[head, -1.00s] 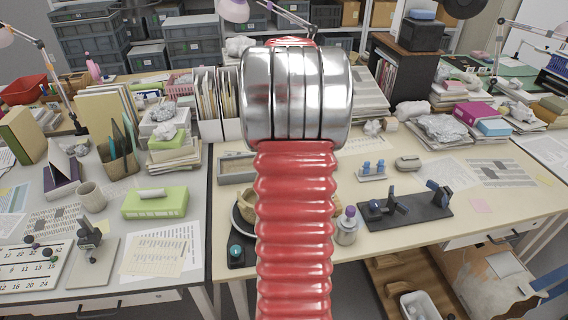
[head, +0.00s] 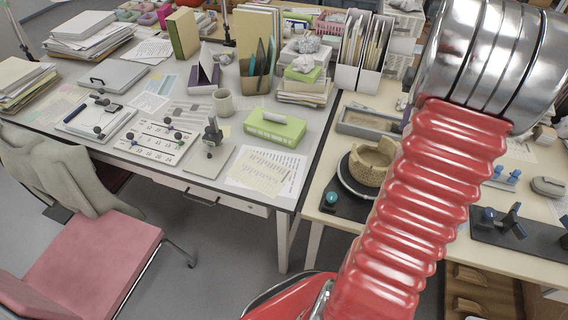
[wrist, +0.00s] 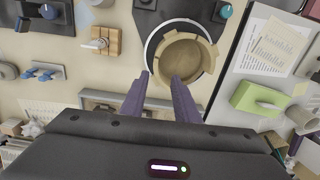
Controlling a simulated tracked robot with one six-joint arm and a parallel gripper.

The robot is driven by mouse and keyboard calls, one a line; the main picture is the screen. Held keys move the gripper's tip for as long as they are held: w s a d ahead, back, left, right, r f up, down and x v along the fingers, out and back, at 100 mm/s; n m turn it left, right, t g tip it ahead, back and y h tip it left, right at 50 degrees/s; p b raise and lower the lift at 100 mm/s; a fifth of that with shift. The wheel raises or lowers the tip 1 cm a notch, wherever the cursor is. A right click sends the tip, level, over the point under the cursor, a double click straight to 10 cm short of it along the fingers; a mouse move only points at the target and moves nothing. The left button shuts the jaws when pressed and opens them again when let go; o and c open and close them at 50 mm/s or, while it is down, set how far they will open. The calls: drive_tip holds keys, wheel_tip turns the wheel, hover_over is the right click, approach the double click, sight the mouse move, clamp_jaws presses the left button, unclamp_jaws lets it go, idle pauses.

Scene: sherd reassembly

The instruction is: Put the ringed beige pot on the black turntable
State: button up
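The beige pot (head: 378,160) has a broken, uneven rim and stands upright on the black turntable (head: 346,178), off to its right side. The turntable has a pale edge and a dark base with a teal knob (head: 331,198). My red arm hides part of its right side. In the wrist view I look down into the hollow pot (wrist: 206,52), over the turntable disc (wrist: 152,45). My gripper (wrist: 160,76) shows two purple fingers with a clear gap between them. The right fingertip overlaps the pot's near rim; I cannot tell whether it touches. My gripper is out of the head view.
A grey tray (head: 350,126) lies behind the turntable. A black stand (head: 497,236) with blue clamps is on the right. The left desk holds a green box (head: 275,127), a mug (head: 223,101) and papers. A pink chair (head: 85,265) stands in front.

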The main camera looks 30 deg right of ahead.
drive_tip(key=w+a+r+n+t, duration=0.1)
drive_tip(key=w+a+r+n, duration=0.15)
drive_tip(key=a, duration=0.65)
drive_tip(key=w+a+r+n+h, duration=0.1)
drive_tip(key=w+a+r, duration=0.15)
drive_tip(key=a, duration=0.55)
drive_tip(key=w+a+r+n+t, duration=0.1)
drive_tip(key=a+r, duration=0.2)
drive_tip(key=a, duration=0.6)
drive_tip(key=s+a+n+t, duration=0.1)
drive_tip(key=s+a, duration=0.3)
drive_tip(key=a, duration=0.6)
drive_tip(key=s+a+f+n+t+y, duration=0.1)
drive_tip(key=s+a+n, duration=0.3)
drive_tip(key=a, duration=0.6)
drive_tip(key=shift+t, duration=0.7)
drive_tip(key=shift+s+f, duration=0.1)
